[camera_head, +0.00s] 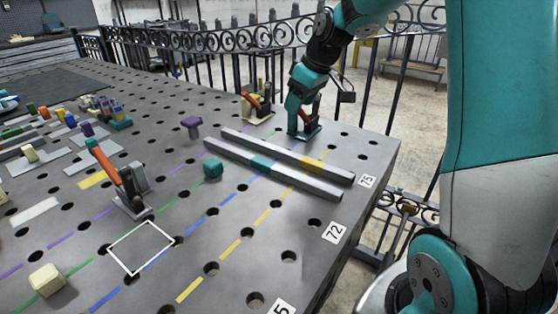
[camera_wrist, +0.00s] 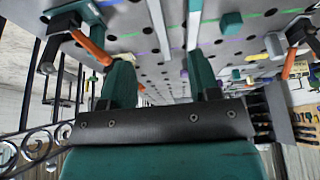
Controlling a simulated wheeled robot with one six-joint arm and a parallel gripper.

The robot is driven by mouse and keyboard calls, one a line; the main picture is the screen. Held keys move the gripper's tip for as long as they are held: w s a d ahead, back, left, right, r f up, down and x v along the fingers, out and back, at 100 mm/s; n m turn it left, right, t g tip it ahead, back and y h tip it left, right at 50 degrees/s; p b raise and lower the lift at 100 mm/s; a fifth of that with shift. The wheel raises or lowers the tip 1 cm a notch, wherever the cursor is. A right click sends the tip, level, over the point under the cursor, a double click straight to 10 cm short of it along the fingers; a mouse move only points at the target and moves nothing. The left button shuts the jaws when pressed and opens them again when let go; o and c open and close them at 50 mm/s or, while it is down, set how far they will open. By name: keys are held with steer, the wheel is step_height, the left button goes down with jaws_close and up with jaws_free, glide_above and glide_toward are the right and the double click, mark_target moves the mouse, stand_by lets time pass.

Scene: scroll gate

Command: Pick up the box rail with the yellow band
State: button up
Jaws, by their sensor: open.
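The box rail with the yellow band (camera_head: 268,146) lies flat on the perforated table in the head view, its yellow band right of its middle. A second grey rail, with a teal band (camera_head: 230,151), lies nearly parallel on its near side. My gripper (camera_head: 293,130) is above the table by the far side of the yellow-banded rail, apart from it as far as I can tell. In the wrist view my gripper (camera_wrist: 162,75) is open, with nothing held between its teal fingers.
Orange-handled clamps stand behind my gripper (camera_head: 258,102) and at the left (camera_head: 125,185). A teal cube (camera_head: 213,169) and a purple knob (camera_head: 191,126) stand near the rails. A black railing (camera_head: 215,45) runs behind the table. The table's front middle is mostly clear.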

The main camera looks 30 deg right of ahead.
glide_above(279, 149)
steer(key=s, duration=0.2)
steer(key=f, duration=1.1)
steer(key=shift+d+f+p, duration=0.2)
steer(key=shift+d+p, duration=0.05)
steer(key=shift+p, duration=0.05)
steer(key=x, duration=0.5)
steer(key=shift+d+f+p, duration=0.1)
steer(key=shift+d+p, duration=0.1)
steer(key=shift+p, duration=0.2)
steer(key=shift+c, duration=0.4)
jaws_close()
